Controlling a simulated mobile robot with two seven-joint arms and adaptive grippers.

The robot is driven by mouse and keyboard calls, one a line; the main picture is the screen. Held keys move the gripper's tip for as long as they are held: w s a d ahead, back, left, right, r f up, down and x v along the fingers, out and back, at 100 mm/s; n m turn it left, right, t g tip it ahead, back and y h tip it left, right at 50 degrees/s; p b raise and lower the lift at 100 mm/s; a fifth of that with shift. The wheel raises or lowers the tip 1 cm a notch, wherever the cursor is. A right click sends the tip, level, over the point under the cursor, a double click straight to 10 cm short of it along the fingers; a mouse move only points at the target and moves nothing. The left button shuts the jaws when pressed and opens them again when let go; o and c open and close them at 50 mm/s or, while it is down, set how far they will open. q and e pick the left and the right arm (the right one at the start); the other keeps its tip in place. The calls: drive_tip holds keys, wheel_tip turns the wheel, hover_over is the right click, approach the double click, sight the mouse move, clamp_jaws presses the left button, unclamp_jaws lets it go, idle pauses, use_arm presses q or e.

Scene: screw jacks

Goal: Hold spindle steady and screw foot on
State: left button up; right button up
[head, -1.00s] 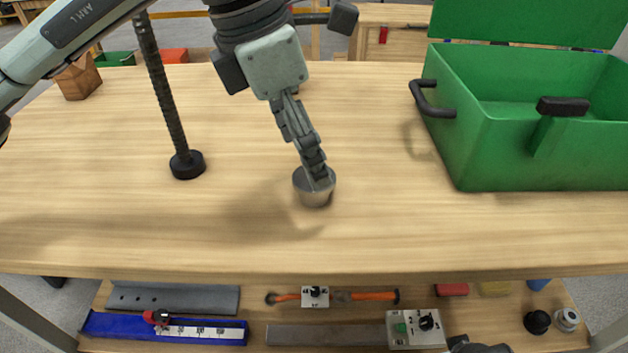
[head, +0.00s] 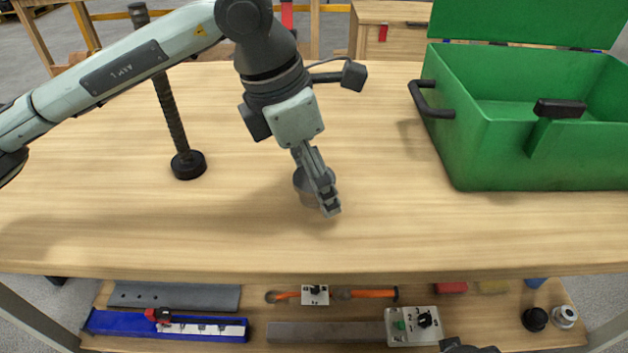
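The spindle (head: 172,115) is a dark threaded rod, standing slightly tilted on the table with a round black end piece at its bottom. Its upper part passes behind my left arm and its top knob shows above the arm. The foot, a small grey metal cup (head: 301,187), stands on the table right of the spindle. My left gripper (head: 328,207) points down at the foot, its fingers crossing in front of it and hiding much of it. The fingers overlap in this view, so their gap and any contact are hidden.
A green open toolbox (head: 540,150) with a black side handle (head: 430,100) stands at the right. The table (head: 120,225) is clear between and in front of these things. A lower shelf holds a blue tray (head: 165,325), a grey switch box (head: 412,326) and other parts.

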use_arm(q)
drive_tip(key=c, duration=1.5)
drive_tip(key=shift+c, duration=0.2)
use_arm(e)
drive_tip(key=shift+r, duration=0.1)
use_arm(q)
drive_tip(key=shift+r, duration=0.15)
drive_tip(key=shift+r, duration=0.3)
drive_tip(key=v, duration=0.3)
drive_tip(key=shift+s+d+r+b, duration=0.1)
drive_tip(key=shift+d+r+b, duration=0.2)
drive_tip(key=shift+r+b, duration=0.1)
drive_tip(key=s+a+r, duration=0.4)
drive_tip(key=s+r, duration=0.2)
drive_tip(key=s, duration=0.4)
drive_tip(key=shift+a+r+b, duration=0.2)
drive_tip(key=shift+r+b, duration=0.05)
drive_tip(key=shift+b, duration=0.1)
use_arm(e)
drive_tip(key=shift+d+r, duration=0.15)
drive_tip(key=shift+r, duration=0.8)
drive_tip(key=shift+d+r, duration=0.1)
drive_tip(key=shift+r, duration=0.8)
use_arm(q)
drive_tip(key=shift+s, duration=0.1)
